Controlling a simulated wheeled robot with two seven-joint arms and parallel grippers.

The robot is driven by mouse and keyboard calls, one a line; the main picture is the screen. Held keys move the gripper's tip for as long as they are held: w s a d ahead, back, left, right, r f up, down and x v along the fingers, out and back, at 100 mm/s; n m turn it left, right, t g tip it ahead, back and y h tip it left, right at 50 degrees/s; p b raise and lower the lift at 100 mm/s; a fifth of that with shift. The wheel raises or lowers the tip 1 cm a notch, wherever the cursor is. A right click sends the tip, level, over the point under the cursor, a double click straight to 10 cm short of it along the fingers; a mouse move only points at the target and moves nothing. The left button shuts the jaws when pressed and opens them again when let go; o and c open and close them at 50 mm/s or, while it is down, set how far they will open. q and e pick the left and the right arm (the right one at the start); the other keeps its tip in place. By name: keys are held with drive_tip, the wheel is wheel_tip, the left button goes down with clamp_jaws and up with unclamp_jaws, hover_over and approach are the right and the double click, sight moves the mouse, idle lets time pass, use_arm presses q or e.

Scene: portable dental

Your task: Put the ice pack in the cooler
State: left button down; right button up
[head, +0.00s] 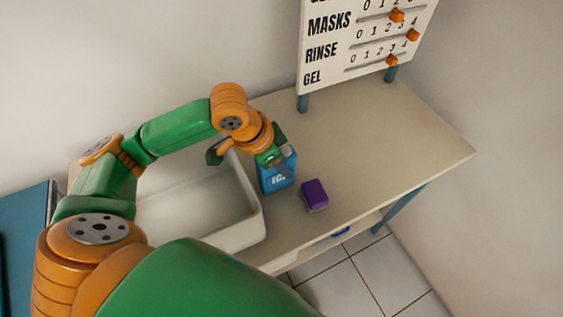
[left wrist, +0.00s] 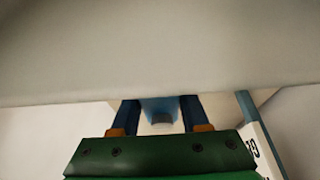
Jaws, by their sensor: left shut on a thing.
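The ice pack (head: 277,176) is a blue block with white lettering, partly covered, on or just above the table right of the white bin. My left gripper (head: 271,156) is at its top and shut on it. In the left wrist view the two dark blue fingers of the gripper (left wrist: 158,115) stand either side of a light blue part of the ice pack (left wrist: 160,107). An open white bin (head: 252,205), which may be the cooler, lies left of the pack, partly hidden behind my arm. My right gripper is out of view.
A purple block (head: 315,194) sits on the table (head: 375,150) just right of the ice pack. A white sign board (head: 335,60) with orange sliders stands at the back. A teal piece (head: 25,225) is at the left edge. The table's right side is clear.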

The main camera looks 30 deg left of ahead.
use_arm(q)
drive_tip(key=shift+c, duration=2)
unclamp_jaws()
